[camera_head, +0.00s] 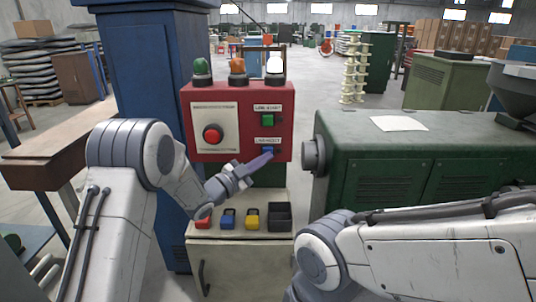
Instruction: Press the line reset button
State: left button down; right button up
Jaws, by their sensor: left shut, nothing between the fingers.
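The line reset button (268,151) is the blue square button at the lower right of the red control panel (233,92), under a small label. My left gripper (262,161) is shut and empty. Its fingertips are at the blue button and overlap its lower left part. I cannot tell whether they touch it or whether it is pressed in. A green button (267,119) sits above it, and a round red button (212,134) is on the pale plate at the left. My right arm comes in at the lower right, but its gripper is out of view.
Green, orange and white lamps stand on the panel. Below it, a cabinet (240,262) bears red, blue and yellow padlocks and a black tray (279,217). A blue column (150,70) stands at the left, a green machine (420,150) at the right.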

pick_arm(q)
jog(key=shift+s+b, duration=0.35)
jog(key=shift+s, duration=0.4)
jog(key=s+b, duration=0.1)
jog(key=s, duration=0.4)
jog(key=shift+b, duration=0.4)
